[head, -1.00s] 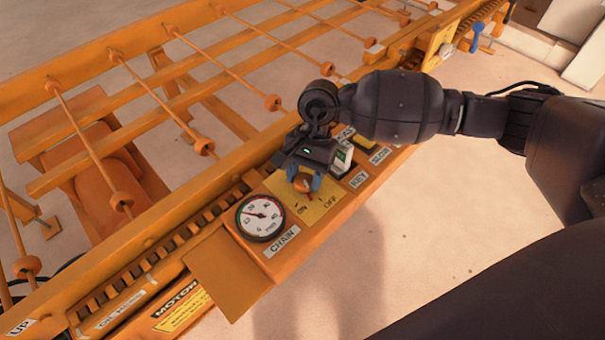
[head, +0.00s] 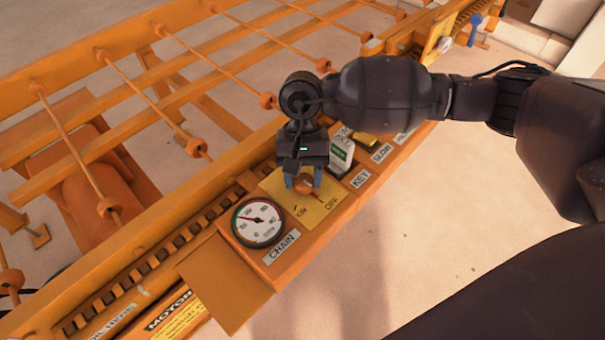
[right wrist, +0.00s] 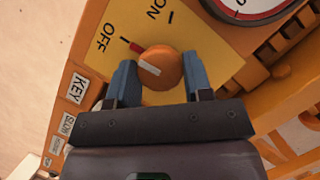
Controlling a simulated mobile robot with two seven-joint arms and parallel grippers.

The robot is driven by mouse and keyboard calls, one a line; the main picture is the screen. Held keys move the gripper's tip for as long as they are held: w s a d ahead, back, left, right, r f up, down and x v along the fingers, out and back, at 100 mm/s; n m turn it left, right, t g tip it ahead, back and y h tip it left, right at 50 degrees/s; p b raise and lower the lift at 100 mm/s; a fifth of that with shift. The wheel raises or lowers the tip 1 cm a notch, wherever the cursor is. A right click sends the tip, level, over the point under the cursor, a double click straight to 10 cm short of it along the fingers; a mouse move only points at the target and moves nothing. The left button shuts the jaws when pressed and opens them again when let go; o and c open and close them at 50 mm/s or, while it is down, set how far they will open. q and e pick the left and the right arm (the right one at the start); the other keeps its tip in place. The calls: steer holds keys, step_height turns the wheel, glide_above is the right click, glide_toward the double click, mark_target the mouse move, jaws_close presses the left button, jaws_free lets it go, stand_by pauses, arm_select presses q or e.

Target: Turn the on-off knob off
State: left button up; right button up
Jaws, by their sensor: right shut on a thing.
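The round orange on-off knob (right wrist: 160,68) sits on a yellow plate (right wrist: 205,45) printed ON and OFF. Its red and white pointer is turned toward the OFF mark in the right wrist view. In the head view the knob (head: 305,188) is partly hidden by my gripper, with its red tip toward OFF. My right gripper (head: 303,184) reaches down over it. Its two blue fingers (right wrist: 160,64) are shut on the knob, one on each side. My left gripper is not in view.
A round dial gauge (head: 257,222) and a CHAIN label (head: 282,247) lie beside the plate. A white-and-green item (head: 341,153) stands by the KEY label (head: 360,178) close to my gripper. An orange frame with rods (head: 130,75) extends behind. The floor in front is clear.

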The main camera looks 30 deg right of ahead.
steer(key=o, duration=0.7)
steer(key=shift+o, duration=1.1)
arm_select(q)
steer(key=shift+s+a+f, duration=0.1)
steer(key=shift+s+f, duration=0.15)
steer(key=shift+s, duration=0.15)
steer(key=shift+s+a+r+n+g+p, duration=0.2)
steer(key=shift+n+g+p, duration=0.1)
steer(key=shift+p, duration=0.6)
arm_select(e)
steer(key=v, duration=1)
steer(key=shift+r, duration=0.3)
